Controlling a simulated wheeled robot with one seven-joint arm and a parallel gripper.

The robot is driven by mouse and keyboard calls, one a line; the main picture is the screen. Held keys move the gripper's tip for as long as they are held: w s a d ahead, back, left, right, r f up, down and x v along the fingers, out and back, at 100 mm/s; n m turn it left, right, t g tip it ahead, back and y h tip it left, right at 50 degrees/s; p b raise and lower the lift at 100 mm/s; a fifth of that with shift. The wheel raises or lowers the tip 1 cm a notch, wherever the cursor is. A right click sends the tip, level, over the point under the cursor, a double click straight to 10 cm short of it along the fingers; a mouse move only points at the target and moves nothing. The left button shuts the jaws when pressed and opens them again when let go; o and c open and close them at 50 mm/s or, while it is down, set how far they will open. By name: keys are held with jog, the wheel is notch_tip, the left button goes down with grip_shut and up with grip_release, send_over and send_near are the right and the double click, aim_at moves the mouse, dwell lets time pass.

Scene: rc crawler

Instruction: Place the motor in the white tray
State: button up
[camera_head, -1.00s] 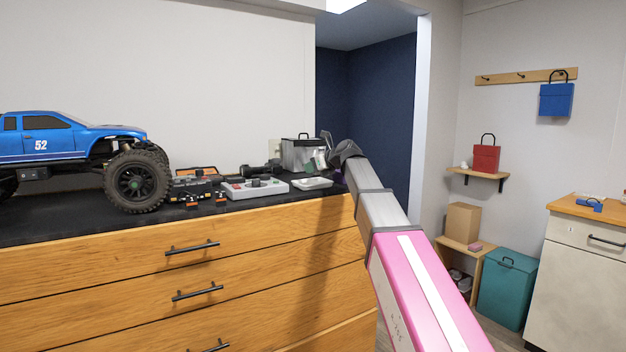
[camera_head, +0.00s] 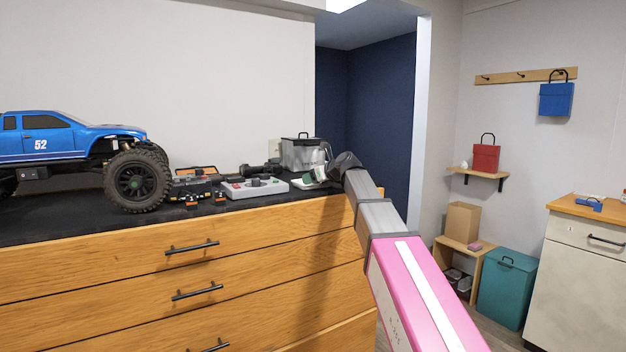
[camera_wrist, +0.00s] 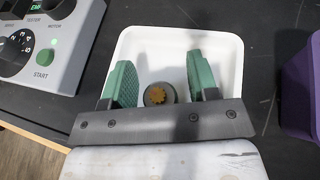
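The white tray (camera_wrist: 220,45) lies on the dark worktop. It also shows in the head view (camera_head: 309,186), partly covered by my gripper. The motor (camera_wrist: 159,94) is a small round dark part with a brass-coloured gear on its end, seen end-on within the tray's outline. My gripper (camera_wrist: 160,72) has green finger pads spread apart on either side of the motor, with a visible gap on both sides. In the head view my gripper (camera_head: 315,175) is low, right over the tray. The motor cannot be made out in the head view.
A grey tester box (camera_wrist: 55,45) with a dial and green start button stands left of the tray. A purple object (camera_wrist: 300,95) is at right. A blue truck (camera_head: 70,140) fills the worktop's left.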

jog(key=shift+r, duration=0.15)
jog(key=v, duration=1.2)
